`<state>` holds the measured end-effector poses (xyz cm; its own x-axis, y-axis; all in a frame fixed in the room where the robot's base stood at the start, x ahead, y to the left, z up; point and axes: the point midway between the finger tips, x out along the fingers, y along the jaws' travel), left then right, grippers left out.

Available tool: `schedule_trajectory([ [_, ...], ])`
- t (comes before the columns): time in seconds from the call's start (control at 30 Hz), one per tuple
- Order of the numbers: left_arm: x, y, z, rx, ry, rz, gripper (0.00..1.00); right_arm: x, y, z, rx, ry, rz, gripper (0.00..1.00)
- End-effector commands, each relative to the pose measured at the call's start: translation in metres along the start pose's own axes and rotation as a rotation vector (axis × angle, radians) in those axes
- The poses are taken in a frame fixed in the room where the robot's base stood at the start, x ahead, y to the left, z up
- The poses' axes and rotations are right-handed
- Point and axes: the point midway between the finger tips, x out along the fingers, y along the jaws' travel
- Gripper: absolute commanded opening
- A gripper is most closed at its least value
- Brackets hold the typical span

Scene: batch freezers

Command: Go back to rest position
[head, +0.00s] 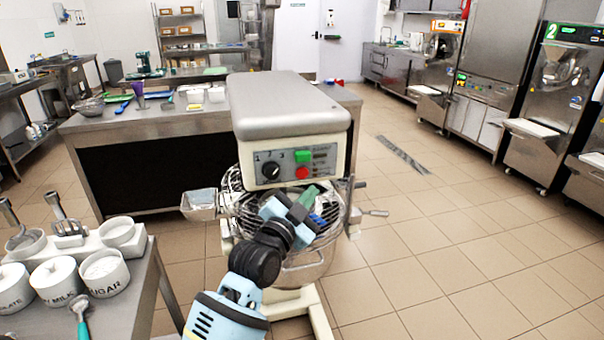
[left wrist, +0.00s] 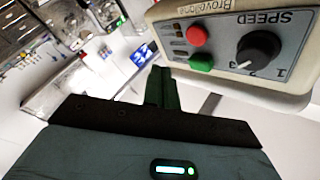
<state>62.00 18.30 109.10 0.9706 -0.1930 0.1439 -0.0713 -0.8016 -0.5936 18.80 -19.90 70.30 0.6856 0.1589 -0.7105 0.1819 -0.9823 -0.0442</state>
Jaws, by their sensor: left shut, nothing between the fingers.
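My left gripper (head: 308,197) is in front of a large mixer (head: 290,100), over the wire guard of its bowl (head: 305,265) in the picture. In the left wrist view its green fingers (left wrist: 161,88) are together with nothing between them. The mixer's control panel is just above the gripper in the head view, with a black knob (head: 270,171), a green button (head: 303,156) and a red button (head: 302,173). In the left wrist view the panel (left wrist: 240,45) appears close beside the fingers, apart from them. My right gripper is not in view.
A table (head: 140,275) at the left holds white labelled tubs (head: 55,280) and a scoop (head: 80,310). A steel worktable (head: 90,122) stands behind the mixer. Freezer machines (head: 550,90) line the right wall. The tiled floor (head: 450,250) at the right is clear.

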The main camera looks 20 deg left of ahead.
Motion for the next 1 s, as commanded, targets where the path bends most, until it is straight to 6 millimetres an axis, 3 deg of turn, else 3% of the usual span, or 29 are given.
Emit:
schedule_trajectory([
  [0.67, 0.0, 0.0, 0.0, 0.0, 0.0, 0.0, 0.0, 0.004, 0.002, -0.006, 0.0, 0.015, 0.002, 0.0],
  [0.87, -0.038, 0.041, 0.052, -0.075, -0.1, 0.058, 0.0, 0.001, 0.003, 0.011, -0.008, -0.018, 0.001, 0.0],
  [1.0, -0.087, 0.083, 0.1, -0.158, -0.208, 0.112, 0.0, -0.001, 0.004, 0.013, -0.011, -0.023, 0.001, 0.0],
])
